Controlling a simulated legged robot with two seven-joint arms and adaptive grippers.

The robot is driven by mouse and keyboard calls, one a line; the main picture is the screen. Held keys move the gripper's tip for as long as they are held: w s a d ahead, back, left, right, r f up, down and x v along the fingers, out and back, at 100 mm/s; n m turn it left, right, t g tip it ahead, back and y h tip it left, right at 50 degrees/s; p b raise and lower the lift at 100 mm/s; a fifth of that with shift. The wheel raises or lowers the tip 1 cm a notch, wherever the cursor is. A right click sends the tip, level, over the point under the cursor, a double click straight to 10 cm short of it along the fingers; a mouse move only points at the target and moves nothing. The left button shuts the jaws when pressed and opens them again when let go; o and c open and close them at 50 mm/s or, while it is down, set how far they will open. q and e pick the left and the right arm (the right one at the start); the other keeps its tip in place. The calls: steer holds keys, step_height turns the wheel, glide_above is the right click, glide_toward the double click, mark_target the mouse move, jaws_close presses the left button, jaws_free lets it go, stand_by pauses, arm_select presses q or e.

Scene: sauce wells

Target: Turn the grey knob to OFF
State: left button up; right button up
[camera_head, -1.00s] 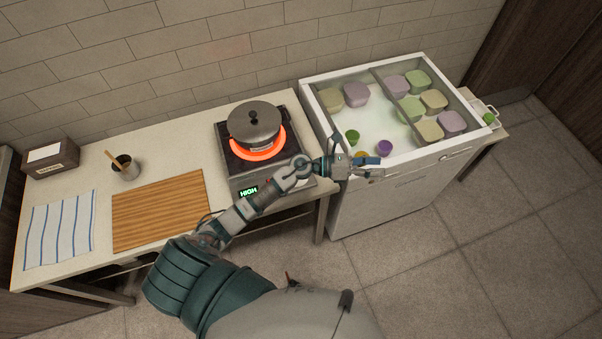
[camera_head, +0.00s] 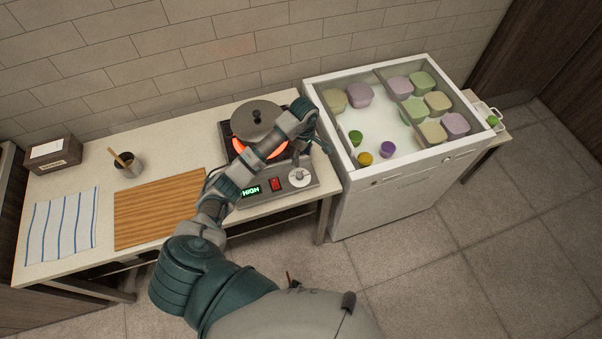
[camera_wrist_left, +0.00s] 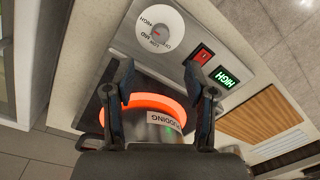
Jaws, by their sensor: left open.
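The grey knob (camera_head: 299,176) sits on a white round dial at the right of the hot plate's front panel. In the left wrist view the knob (camera_wrist_left: 160,32) is in the middle of the dial, which reads OFF, LOW, MID and HIGH. A green display (camera_head: 250,190) reads HIGH, and a red switch (camera_head: 275,184) sits between display and knob. My left gripper (camera_head: 322,137) is above the hot plate's right edge, apart from the knob. In the left wrist view its fingers (camera_wrist_left: 158,82) are spread and empty, with the knob beyond them. My right gripper is not in view.
A lidded grey pot (camera_head: 256,119) stands on the glowing orange burner (camera_head: 238,143), close to my left arm; its label reads PUDDING. A white well counter (camera_head: 375,190) with several coloured tubs stands to the right. A wooden board (camera_head: 157,211) lies left.

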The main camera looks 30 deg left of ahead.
mark_target(300, 174)
arm_select(q)
steer(key=f, duration=1)
steer(key=shift+s+a+f+p, duration=0.2)
steer(key=shift+s+a+p, duration=0.1)
steer(key=shift+p, duration=0.05)
steer(key=shift+f, duration=0.25)
steer(key=shift+d+f, duration=0.1)
steer(key=shift+d, duration=0.05)
jaws_close()
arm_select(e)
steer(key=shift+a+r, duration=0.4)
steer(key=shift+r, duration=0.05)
